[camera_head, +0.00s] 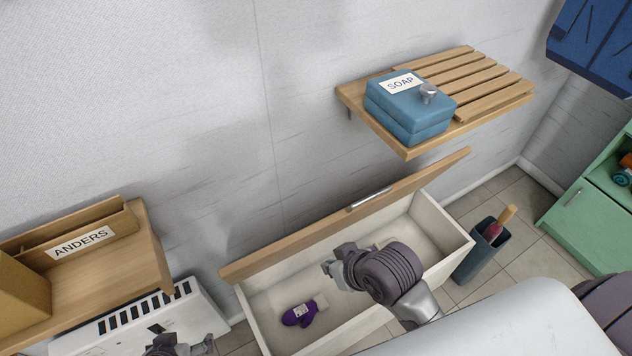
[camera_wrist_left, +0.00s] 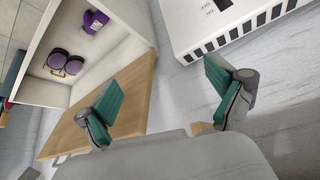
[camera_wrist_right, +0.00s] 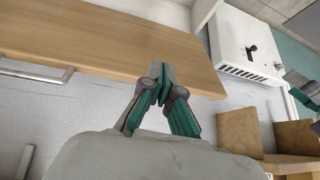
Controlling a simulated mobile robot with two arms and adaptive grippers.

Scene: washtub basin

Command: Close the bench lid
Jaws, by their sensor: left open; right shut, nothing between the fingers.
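The bench (camera_head: 446,262) is a pale box with its wooden lid (camera_head: 290,246) raised and tilted open along the wall side. A metal handle (camera_head: 369,199) is on the lid; it also shows in the right wrist view (camera_wrist_right: 38,72). My right gripper (camera_head: 330,268) is shut and empty, over the bench by the lid. In the right wrist view its tips (camera_wrist_right: 163,86) overlap the lid's edge; I cannot tell whether they touch. My left gripper (camera_head: 182,347) is open and empty, left of the bench. In the left wrist view its fingers (camera_wrist_left: 168,80) are spread near the lid's end.
A shelf (camera_head: 350,97) with a blue soap box (camera_head: 405,112) is above right. A white heater (camera_head: 135,327) and wooden ANDERS shelf (camera_head: 148,250) stand left. A bin (camera_head: 477,258) is right.

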